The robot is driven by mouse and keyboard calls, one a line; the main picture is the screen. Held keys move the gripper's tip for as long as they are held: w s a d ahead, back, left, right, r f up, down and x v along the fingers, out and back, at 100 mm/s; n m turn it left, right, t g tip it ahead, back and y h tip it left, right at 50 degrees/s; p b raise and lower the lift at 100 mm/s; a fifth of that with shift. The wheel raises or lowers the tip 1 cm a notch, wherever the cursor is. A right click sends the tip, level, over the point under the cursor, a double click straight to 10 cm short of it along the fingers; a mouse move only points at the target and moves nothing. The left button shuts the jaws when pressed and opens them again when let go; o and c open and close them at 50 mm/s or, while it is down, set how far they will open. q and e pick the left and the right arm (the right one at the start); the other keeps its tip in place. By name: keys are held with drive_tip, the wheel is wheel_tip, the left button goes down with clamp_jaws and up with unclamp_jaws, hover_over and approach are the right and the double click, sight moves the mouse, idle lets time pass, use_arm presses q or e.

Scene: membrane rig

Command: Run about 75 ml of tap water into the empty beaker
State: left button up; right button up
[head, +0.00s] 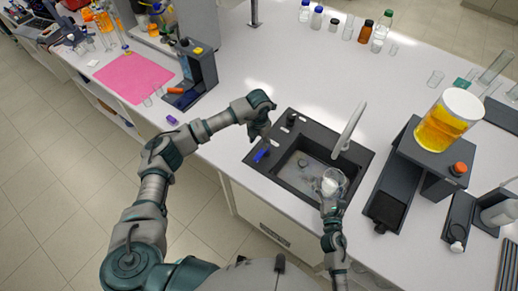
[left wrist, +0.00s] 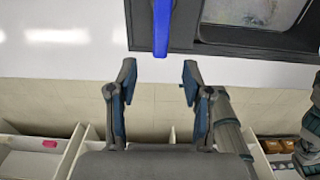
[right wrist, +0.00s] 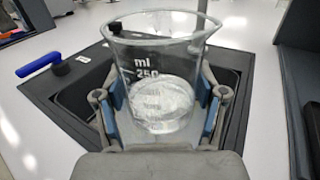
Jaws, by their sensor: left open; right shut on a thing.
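The clear glass beaker (head: 334,181), marked "ml" and "250" in the right wrist view (right wrist: 160,60), is upright over the right part of the sink, below the tap spout (head: 351,128). My right gripper (head: 331,198) is shut around its sides. A pale, glinting patch shows low inside it; I cannot tell whether this is water or the glass base. No falling stream can be made out. The blue tap lever (head: 261,155) is at the sink's left edge; in the left wrist view (left wrist: 161,28) it is just beyond my open, empty left gripper (left wrist: 158,72).
The dark sink (head: 282,186) is set into the white bench. To its right stands a dark stand (head: 427,152) with a yellow-filled vessel (head: 437,130). Bottles and glassware line the back. A pink mat (head: 133,76) lies left; bench behind the sink is clear.

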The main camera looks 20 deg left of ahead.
use_arm(q)
drive_tip(key=shift+r, duration=1.8)
